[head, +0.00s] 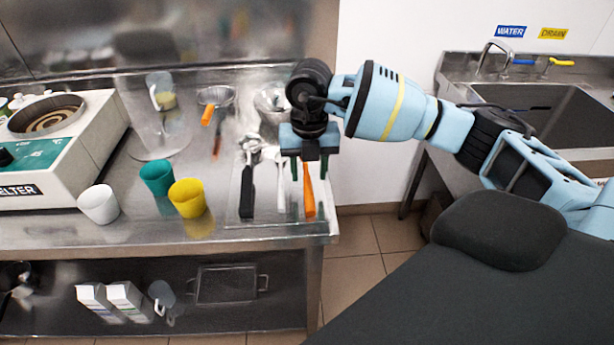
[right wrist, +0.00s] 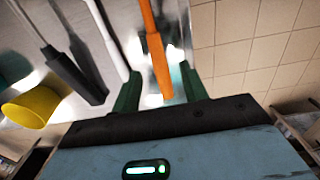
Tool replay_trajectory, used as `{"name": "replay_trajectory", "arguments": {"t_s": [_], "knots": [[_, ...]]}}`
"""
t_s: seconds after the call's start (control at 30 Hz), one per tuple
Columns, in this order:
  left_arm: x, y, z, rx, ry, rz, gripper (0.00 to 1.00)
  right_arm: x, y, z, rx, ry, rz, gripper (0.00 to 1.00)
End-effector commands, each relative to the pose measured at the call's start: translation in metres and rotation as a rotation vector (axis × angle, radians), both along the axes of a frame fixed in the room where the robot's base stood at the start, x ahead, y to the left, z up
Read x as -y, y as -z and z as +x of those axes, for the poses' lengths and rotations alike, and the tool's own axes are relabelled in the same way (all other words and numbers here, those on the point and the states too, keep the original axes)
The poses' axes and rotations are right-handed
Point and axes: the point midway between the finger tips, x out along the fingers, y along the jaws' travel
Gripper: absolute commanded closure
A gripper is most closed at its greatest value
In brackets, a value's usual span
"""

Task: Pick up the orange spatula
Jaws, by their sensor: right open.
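The orange spatula (head: 309,196) lies on a tray at the right end of the steel table, its orange handle toward the front edge. In the right wrist view its orange handle (right wrist: 156,50) lies between the two green fingers. My right gripper (head: 308,171) is over the handle, pointing down; it also shows in the right wrist view (right wrist: 158,90), open with a finger on each side and a gap beside the handle. The spatula's far end is hidden behind the gripper in the head view. My left gripper is not in view.
A white-handled utensil (head: 281,188) and a black-handled one (head: 247,190) lie close left on the tray (head: 232,205). Yellow (head: 188,198), teal (head: 157,177) and white (head: 98,204) cups stand further left. The table ends just right of the spatula.

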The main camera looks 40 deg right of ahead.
Motion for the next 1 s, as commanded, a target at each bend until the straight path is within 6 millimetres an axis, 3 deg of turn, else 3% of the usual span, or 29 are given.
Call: {"name": "replay_trajectory", "arguments": {"t_s": [0.23, 0.57, 0.87, 1.0], "knots": [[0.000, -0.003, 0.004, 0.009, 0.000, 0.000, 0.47, -0.002, 0.033, -0.002, -0.003, 0.001, -0.001, 0.56], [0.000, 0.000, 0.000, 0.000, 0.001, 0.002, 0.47, -0.002, 0.038, -0.001, 0.000, 0.000, 0.000, 0.58], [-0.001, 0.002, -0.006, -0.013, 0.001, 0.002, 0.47, -0.002, 0.038, -0.002, 0.000, 0.000, 0.000, 0.97], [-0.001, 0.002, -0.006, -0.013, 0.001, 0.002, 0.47, -0.002, 0.038, -0.001, 0.000, 0.000, 0.000, 1.00]]}}
